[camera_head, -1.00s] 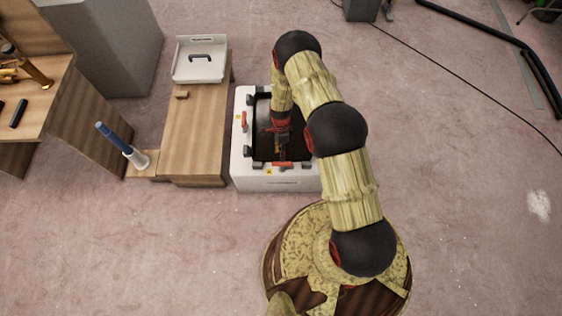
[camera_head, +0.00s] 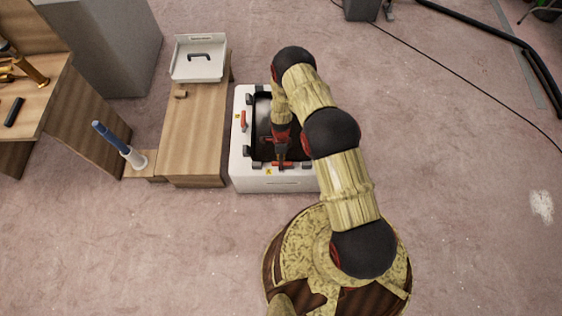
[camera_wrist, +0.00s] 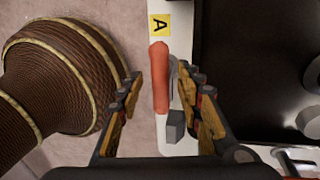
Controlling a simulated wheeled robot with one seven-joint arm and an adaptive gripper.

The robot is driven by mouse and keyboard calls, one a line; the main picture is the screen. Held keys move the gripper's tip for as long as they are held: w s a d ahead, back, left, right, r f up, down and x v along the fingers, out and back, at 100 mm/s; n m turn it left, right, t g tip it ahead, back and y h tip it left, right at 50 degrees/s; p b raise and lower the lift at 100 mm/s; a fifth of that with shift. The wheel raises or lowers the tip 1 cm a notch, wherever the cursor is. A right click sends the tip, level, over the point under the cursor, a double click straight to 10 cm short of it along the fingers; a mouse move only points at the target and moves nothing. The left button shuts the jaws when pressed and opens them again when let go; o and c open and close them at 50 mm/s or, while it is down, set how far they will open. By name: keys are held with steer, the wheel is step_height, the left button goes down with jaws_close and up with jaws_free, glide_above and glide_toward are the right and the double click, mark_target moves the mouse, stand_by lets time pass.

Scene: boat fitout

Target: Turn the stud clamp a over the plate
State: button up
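Stud clamp a shows in the wrist view as an orange-red handle (camera_wrist: 161,78) beside a grey block on the white rim, near a yellow label "A" (camera_wrist: 159,25). In the head view its handle (camera_head: 284,164) lies along the front rim of the white box (camera_head: 262,184). My gripper (camera_wrist: 158,92) is open, with one finger on each side of the handle; I cannot tell whether either finger touches it. In the head view my gripper (camera_head: 281,154) is low over the front rim. The dark surface inside the box (camera_head: 263,118) is partly hidden by my arm, and I cannot clearly make out the plate.
A second orange clamp handle (camera_head: 243,120) is on the box's left rim. A wooden bench (camera_head: 195,135) with a white tray (camera_head: 199,72) stands left of the box. A blue-handled tool (camera_head: 112,138) stands farther left.

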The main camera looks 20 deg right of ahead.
steer(key=c, duration=0.4)
jaws_close()
